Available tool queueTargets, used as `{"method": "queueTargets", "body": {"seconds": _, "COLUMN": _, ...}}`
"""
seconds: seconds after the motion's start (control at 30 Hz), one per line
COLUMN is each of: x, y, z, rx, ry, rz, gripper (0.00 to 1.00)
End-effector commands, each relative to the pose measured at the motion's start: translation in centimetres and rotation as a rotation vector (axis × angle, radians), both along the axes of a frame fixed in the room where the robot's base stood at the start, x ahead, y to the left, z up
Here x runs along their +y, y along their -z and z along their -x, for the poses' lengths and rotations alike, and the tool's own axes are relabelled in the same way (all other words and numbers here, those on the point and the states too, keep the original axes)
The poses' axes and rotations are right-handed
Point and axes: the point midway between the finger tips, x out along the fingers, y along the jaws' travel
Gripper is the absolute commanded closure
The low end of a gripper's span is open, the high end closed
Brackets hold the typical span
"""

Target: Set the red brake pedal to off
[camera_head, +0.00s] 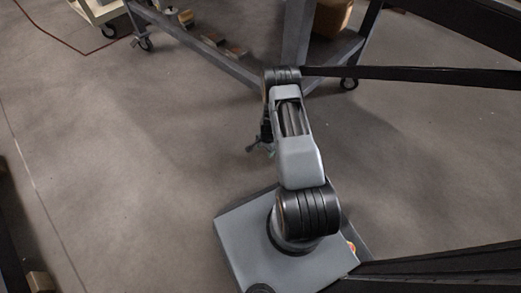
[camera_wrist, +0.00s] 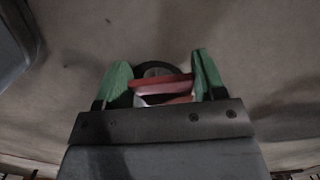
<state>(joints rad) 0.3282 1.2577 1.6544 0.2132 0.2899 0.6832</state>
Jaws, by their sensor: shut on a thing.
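The red brake pedal (camera_wrist: 160,83) shows in the wrist view as red bars with a pale strip between them, in front of a dark caster wheel (camera_wrist: 155,69). My gripper (camera_wrist: 161,64) has its green fingers on either side of the pedal and is shut on it. Its lower part is hidden by the gripper's body. The pedal cannot be made out there.
A grey wheeled frame (camera_head: 225,62) with a lower shelf stands at the top of the head view, holding boxes and blocks. A dark rail (camera_head: 410,73) runs to the right. The floor (camera_head: 120,150) at left is clear.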

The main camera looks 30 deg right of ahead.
Motion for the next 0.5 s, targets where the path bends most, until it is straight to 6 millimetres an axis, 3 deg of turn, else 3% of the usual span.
{"method": "queueTargets", "body": {"seconds": 0.3, "x": -0.67, "y": -0.52, "z": -0.21, "rx": -0.005, "ry": 0.012, "rz": -0.006, "gripper": 0.79}}
{"method": "queueTargets", "body": {"seconds": 0.33, "x": -0.69, "y": -0.53, "z": -0.22, "rx": -0.006, "ry": 0.012, "rz": -0.006, "gripper": 0.36}}
{"method": "queueTargets", "body": {"seconds": 0.5, "x": -0.49, "y": -0.46, "z": -0.19, "rx": -0.004, "ry": 0.009, "rz": -0.007, "gripper": 0.19}}
